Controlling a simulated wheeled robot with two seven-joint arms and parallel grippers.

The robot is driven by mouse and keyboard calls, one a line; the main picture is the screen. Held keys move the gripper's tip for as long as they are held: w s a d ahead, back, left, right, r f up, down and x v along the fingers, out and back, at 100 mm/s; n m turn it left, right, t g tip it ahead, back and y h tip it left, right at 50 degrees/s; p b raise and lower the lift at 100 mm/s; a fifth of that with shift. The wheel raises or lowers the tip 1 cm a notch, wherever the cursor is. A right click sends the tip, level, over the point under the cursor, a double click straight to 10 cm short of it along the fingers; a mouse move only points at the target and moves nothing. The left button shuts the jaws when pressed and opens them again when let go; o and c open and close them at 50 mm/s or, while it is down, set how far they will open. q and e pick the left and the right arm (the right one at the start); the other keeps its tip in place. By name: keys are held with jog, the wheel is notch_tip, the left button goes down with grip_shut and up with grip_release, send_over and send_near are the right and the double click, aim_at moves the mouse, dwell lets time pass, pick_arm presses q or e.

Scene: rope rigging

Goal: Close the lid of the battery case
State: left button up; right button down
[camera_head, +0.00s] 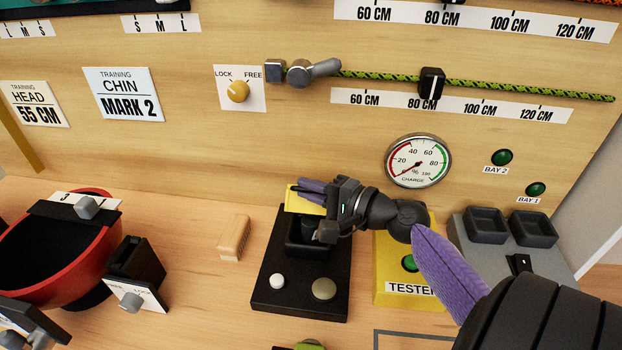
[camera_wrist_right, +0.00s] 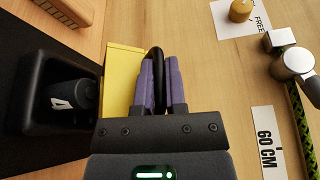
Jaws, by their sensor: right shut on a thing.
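The black battery case (camera_head: 273,262) sits on the bench, with its open well (camera_wrist_right: 30,125) holding a dark battery (camera_wrist_right: 72,97) marked 4. The yellow lid (camera_head: 306,204) stands raised at the back of the well. It also shows in the right wrist view (camera_wrist_right: 121,72). My right gripper (camera_head: 311,189) reaches over the case from the right. In the right wrist view its purple fingers (camera_wrist_right: 160,75) are shut on a black loop (camera_wrist_right: 157,54) beside the lid. How the loop joins the lid is hidden.
The yellow tester (camera_head: 392,295) stands close right of the case, partly behind my right gripper and arm. A wooden block (camera_head: 233,238) lies to the left. A red helmet (camera_head: 100,235) is farther left. The wall panel with the charge gauge (camera_head: 418,161) rises behind.

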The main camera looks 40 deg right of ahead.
jog(key=shift+s+a+f+n+b, duration=0.25)
jog(key=shift+a+n+b, duration=0.05)
jog(key=shift+n+b, duration=0.1)
jog(key=c, duration=1)
grip_release()
jog(key=shift+o, duration=0.2)
jog(key=v, duration=1)
jog(key=shift+p, duration=0.35)
jog(key=shift+f, duration=0.1)
